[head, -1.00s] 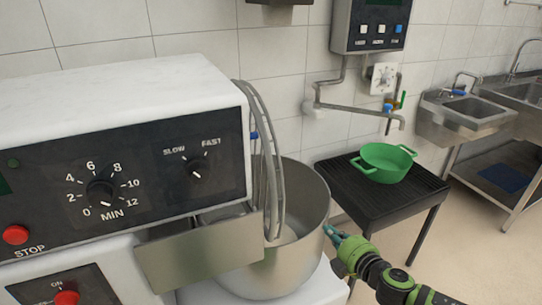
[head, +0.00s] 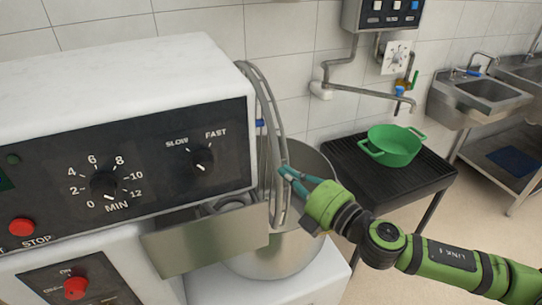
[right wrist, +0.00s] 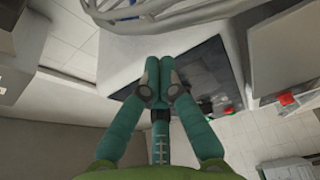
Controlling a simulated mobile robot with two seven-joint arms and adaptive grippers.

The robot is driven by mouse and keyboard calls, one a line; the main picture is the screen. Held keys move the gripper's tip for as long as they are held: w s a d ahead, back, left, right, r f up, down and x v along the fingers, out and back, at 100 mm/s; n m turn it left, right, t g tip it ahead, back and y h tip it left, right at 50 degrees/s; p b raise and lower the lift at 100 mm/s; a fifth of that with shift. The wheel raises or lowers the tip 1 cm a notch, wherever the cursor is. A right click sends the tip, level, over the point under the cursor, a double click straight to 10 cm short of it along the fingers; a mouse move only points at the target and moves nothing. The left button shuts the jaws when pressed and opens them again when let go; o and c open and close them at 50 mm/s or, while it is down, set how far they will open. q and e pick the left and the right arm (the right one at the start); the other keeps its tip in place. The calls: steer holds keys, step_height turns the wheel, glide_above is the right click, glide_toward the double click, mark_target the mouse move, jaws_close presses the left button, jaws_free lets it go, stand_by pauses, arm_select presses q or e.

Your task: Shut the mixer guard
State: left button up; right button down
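The mixer (head: 110,85) fills the left of the head view, its dial panel facing me. Its guard (head: 265,100), a set of curved grey wire bars, stands steeply upright, almost edge-on, at the right end of the mixer head. The steel bowl (head: 312,165) is below and behind it, partly hidden. My right gripper (head: 285,172) overlaps the guard's lower bars; I cannot tell whether it touches them. In the right wrist view its fingers (right wrist: 160,65) are together with nothing between them, and the guard's bars (right wrist: 170,20) pass beyond the tips. My left gripper is not in view.
A black stand (head: 350,185) holding a green pot (head: 395,148) is behind my right arm. A wall tap pipe (head: 355,90) and steel sinks (head: 470,105) lie farther back. A flat metal plate (head: 205,240) juts out in front of the bowl.

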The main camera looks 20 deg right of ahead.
mark_target(271, 162)
steer(key=shift+p+x, duration=1.1)
steer(key=shift+x, duration=1.85)
